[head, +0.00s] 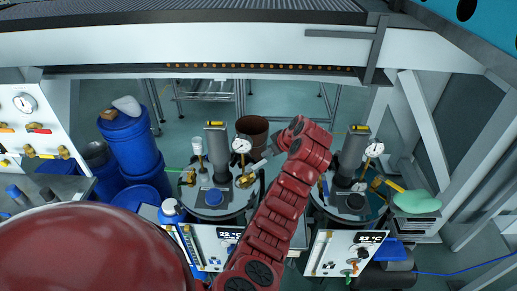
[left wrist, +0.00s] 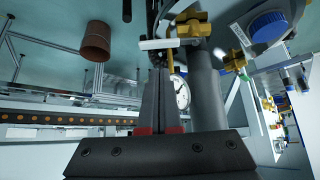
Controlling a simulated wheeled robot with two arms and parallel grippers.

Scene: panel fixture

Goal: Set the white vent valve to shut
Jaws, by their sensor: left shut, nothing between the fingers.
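My left gripper (head: 269,156) is at the left of the two grey vessels, near its pressure gauge (head: 241,146). Its fingers (left wrist: 160,75) are shut with nothing between them. In the left wrist view a white bar-shaped handle (left wrist: 168,44), likely the white vent valve, lies just beyond the fingertips, in front of brass fittings (left wrist: 190,25). I cannot tell whether the fingertips touch it, and its setting is unclear. The gauge also shows beside the fingers in the left wrist view (left wrist: 182,95). In the head view the handle is too small to make out. My right gripper is not in view.
A second vessel with a gauge (head: 374,150) stands to the right. Temperature panels (head: 345,252) stand in front. Blue drums (head: 130,140) are at the left, and a rusty bin (head: 252,128) is behind. A grey column (left wrist: 207,95) rises close beside the fingers.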

